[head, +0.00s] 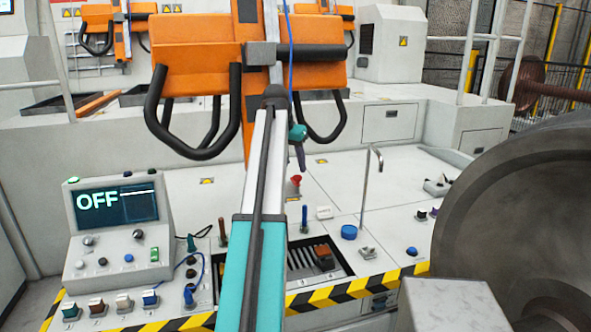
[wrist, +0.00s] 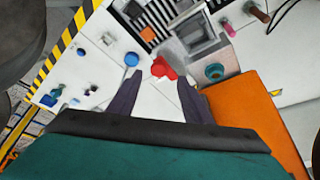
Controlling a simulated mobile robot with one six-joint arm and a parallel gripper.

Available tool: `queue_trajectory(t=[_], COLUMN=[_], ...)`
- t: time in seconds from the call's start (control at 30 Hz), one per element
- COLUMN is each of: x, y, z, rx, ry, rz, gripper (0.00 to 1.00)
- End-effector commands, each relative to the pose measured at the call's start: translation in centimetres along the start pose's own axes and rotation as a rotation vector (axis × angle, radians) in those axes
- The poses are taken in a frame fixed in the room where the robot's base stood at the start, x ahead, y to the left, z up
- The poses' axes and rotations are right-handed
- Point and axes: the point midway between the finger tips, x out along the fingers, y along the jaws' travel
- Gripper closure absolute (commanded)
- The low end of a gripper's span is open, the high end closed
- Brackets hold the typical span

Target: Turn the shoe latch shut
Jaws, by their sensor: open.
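A small red handle (head: 295,180) stands on the white deck beyond the slotted tray, and I take it as the shoe latch, though no label confirms this. It also shows in the wrist view as a red knob (wrist: 163,68) just beyond the fingertips. My gripper (head: 301,166) points down above the red handle in the head view. In the wrist view my gripper (wrist: 160,82) has its two dark fingers spread, with nothing between them. I cannot tell which way the latch is turned.
A blue round knob (head: 349,231) and a tall bent rod (head: 370,185) stand right of the latch. Orange bumpers with black loops (head: 195,100) hang behind. A control box reading OFF (head: 115,205) stands left. A large grey wheel (head: 520,220) fills the right.

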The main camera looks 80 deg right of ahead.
Motion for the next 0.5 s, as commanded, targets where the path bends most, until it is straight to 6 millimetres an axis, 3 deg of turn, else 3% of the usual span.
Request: queue_trajectory(t=[0.2, 0.5], x=[2.7, 4.5], y=[0.0, -0.1], z=[0.1, 0.1], rx=[0.0, -0.001], ry=[-0.002, -0.001], rz=[0.001, 0.0], gripper=[0.55, 0.55])
